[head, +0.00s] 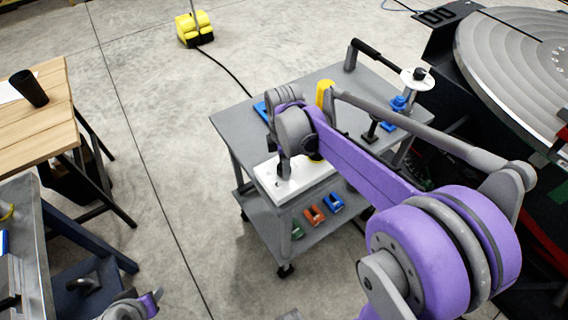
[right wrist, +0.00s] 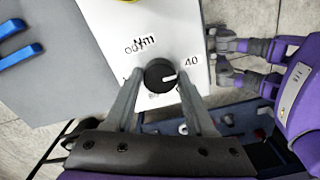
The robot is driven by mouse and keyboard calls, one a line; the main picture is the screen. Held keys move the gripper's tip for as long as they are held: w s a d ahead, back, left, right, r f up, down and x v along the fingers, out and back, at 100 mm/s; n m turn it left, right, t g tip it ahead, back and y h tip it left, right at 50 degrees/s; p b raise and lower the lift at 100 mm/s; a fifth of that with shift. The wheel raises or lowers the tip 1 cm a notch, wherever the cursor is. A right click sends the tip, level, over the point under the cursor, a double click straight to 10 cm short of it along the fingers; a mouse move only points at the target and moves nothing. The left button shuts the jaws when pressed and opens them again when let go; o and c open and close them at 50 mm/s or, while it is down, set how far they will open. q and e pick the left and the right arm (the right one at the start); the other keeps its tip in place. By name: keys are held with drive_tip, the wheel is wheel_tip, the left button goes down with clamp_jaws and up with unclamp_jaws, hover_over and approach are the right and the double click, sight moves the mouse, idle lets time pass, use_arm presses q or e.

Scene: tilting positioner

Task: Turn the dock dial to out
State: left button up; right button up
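The dock dial is a black round knob (right wrist: 160,75) on a white panel (right wrist: 110,25), with its white pointer aimed right, near the "40" mark. An "out" label sits at its upper left, overlapped by "Nm"; other marks are partly hidden by my fingers. My right gripper (right wrist: 160,82) is open, with one finger on each side of the knob; I cannot tell whether they touch it. In the head view the white panel (head: 268,180) lies on the grey cart, with the knob hidden under my arm. My left gripper (right wrist: 218,57) is apart at the right, open and empty.
The grey cart (head: 235,128) carries blue parts and a yellow item on top, and several coloured blocks on its lower shelf (head: 318,234). A large round positioner table (head: 510,60) stands at the right. Workbenches are at the left, with clear floor between.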

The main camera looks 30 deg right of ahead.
clamp_jaws()
